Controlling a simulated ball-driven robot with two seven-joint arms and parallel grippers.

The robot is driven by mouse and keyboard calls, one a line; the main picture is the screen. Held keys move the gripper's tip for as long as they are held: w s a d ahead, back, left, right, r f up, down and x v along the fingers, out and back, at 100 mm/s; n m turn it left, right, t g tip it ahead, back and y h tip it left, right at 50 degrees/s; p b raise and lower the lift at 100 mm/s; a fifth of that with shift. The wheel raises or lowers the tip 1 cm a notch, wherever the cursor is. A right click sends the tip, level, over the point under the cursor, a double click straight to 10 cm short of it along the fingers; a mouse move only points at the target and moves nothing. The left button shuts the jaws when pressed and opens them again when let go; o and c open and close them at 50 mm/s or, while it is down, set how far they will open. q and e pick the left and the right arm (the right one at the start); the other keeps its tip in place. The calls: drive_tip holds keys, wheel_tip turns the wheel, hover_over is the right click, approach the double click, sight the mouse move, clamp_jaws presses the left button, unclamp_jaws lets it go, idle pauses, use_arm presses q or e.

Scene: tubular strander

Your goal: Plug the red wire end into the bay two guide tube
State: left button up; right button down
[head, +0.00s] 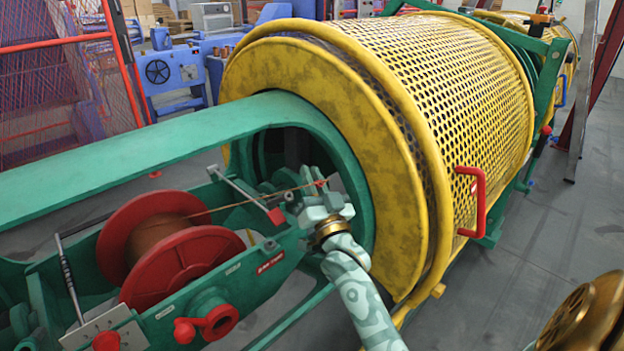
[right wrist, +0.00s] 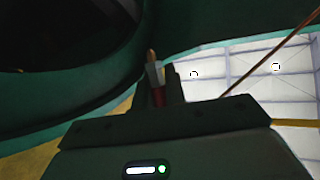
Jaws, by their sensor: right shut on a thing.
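My right gripper (head: 322,192) is in the green cradle opening, in front of the yellow perforated drum. It also shows in the right wrist view (right wrist: 162,88), shut on the red wire end (right wrist: 157,97). The wire end has a pale collar and a copper tip that points up past the fingers. In the head view a bit of red (head: 320,183) shows at the gripper. A thin copper-coloured wire (head: 245,202) runs from there back to the red spool (head: 180,265). I cannot make out the bay two guide tube. My left gripper is out of view.
The green cradle frame (head: 150,150) surrounds the spool and the gripper closely. A red-tipped lever (head: 273,215) stands just left of the gripper. The yellow drum (head: 330,110) has a red handle (head: 480,200).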

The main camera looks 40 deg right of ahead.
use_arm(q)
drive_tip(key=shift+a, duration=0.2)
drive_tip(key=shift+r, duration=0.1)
